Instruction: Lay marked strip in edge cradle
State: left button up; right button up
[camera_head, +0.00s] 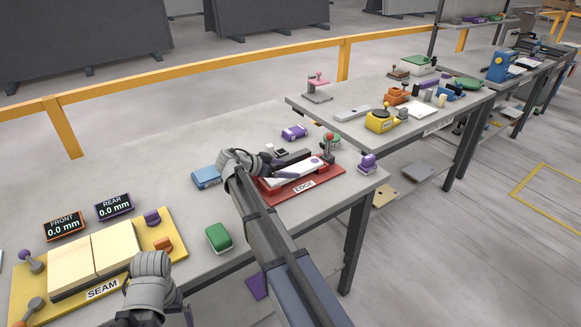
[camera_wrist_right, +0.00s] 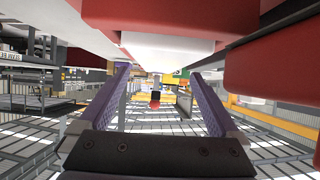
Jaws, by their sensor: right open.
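The white strip (camera_head: 300,172) lies lengthwise on the red edge cradle (camera_head: 318,182), labelled EDGE, with a purple mark near its right end. My right gripper (camera_head: 284,174) reaches over the cradle's left part. In the right wrist view its two purple fingers (camera_wrist_right: 160,72) are spread apart with nothing held between them. White and red surfaces (camera_wrist_right: 165,48) loom close above the fingertips; I cannot tell whether they touch. The right gripper and wrist hide part of the strip's left end. A grey part of my left arm shows at bottom left, but its jaws do not.
A blue box (camera_head: 206,178) and a purple block (camera_head: 295,132) stand near the cradle. A green box (camera_head: 218,237) lies in front. The yellow SEAM fixture (camera_head: 168,228) and two displays (camera_head: 114,207) are at left. The slab behind is mostly clear.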

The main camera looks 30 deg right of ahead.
aim_at(267, 181)
jog(key=p+v, duration=0.3)
jog(key=v, duration=0.5)
jog(key=shift+r, duration=0.1)
jog(key=shift+s+a+r+p, duration=0.1)
jog(key=shift+a+r+p, duration=0.15)
jog(key=shift+a, duration=0.35)
jog(key=shift+d+f, duration=0.1)
jog(key=b+x, duration=0.6)
jog(key=x, duration=0.6)
jog(key=shift+f, duration=0.15)
